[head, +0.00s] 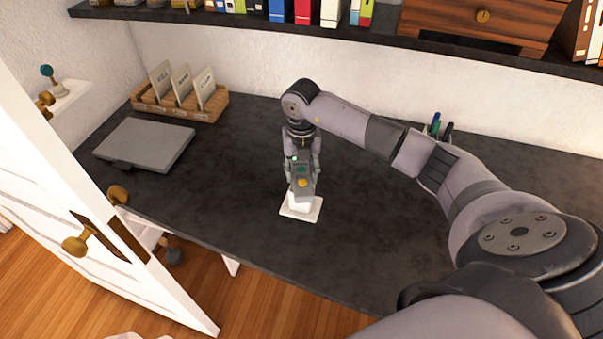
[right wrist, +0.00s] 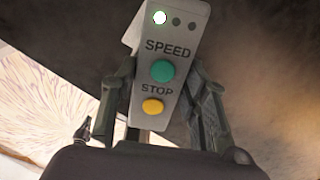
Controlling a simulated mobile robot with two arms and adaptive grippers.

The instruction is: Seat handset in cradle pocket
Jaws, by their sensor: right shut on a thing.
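The handset (head: 303,184) is a grey remote with a green and a yellow button. My right gripper (head: 302,174) is shut on its sides. In the right wrist view the handset (right wrist: 160,95) sits between both fingers, with the words SPEED and STOP and a lit white dot facing the camera. The white cradle (head: 313,211) has a flat square base on the desk. The handset's lower end is right at the cradle's raised part in the head view. I cannot tell whether it is inside the pocket or only above it. My left gripper is not in view.
The dark desk (head: 230,200) is clear around the cradle. A grey closed slab (head: 145,143) and a wooden card rack (head: 180,108) stand at the left. A pen holder (head: 437,132) is behind my right arm. A white door (head: 90,220) stands open at the left.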

